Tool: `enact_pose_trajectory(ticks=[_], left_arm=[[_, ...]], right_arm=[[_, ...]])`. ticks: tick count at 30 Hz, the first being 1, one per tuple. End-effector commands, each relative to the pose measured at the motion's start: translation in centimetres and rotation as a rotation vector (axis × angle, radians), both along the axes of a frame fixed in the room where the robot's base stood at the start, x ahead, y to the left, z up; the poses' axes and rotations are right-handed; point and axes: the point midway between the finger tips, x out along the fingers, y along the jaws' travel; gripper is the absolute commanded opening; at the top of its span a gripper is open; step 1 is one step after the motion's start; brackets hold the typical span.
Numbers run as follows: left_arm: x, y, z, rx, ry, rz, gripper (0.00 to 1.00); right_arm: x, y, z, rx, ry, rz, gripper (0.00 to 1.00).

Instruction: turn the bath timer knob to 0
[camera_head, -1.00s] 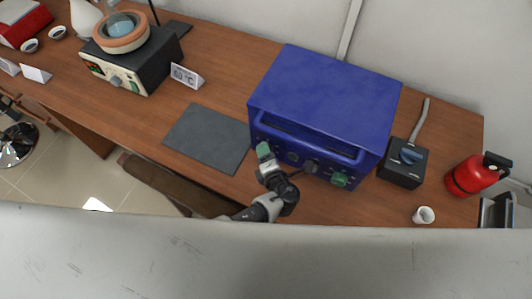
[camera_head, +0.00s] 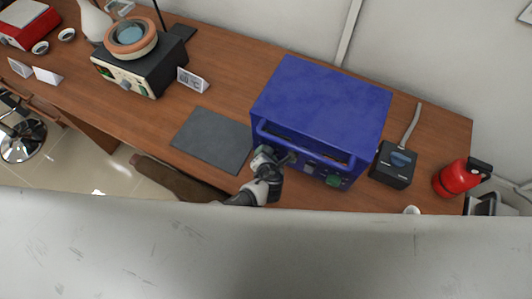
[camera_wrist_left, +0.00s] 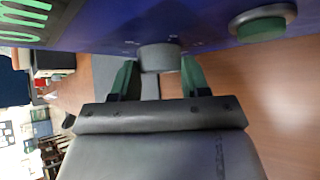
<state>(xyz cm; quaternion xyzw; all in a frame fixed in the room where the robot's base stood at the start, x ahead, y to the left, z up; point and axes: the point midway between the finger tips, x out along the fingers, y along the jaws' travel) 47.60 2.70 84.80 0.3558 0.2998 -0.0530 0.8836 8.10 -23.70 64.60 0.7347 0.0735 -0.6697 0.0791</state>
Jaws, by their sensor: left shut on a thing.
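The blue box-shaped unit (camera_head: 318,100) stands on the wooden bench, with a row of controls on its front panel. In the left wrist view, a round grey knob (camera_wrist_left: 159,57) sticks out from this blue panel. My left gripper (camera_wrist_left: 158,66) has its green fingers on either side of the knob and is shut on it. In the head view, the left gripper (camera_head: 268,152) is at the left end of the front panel, and the hand hides the knob. The knob's scale marks are too small to read. My right gripper is not in view.
A green knob (camera_head: 334,180) sits at the panel's right end. A dark flat mat (camera_head: 211,139) lies left of the unit. A black box (camera_head: 393,165) and a red bottle (camera_head: 457,178) stand to the right. A heating unit (camera_head: 150,72) stands at the back left.

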Motion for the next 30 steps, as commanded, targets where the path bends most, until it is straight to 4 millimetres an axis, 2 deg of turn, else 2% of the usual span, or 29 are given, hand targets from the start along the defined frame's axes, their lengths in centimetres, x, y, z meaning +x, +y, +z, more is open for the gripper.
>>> enact_pose_trajectory(ticks=[14,15,19,20,30], left_arm=[[0.02,0.01,-0.04,-0.018,0.007,-0.001,0.22],[0.01,0.01,-0.03,-0.018,0.007,-0.001,0.49],[0.01,0.02,-0.03,-0.017,0.007,0.000,0.69],[0.01,0.02,-0.03,-0.017,0.007,0.000,0.71],[-0.30,-0.03,0.26,-0.017,0.007,0.000,0.71]], right_arm=[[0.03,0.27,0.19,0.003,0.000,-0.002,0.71],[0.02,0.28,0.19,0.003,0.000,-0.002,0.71],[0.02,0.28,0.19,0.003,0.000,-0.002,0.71],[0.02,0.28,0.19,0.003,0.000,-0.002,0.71],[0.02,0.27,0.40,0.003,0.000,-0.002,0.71]])
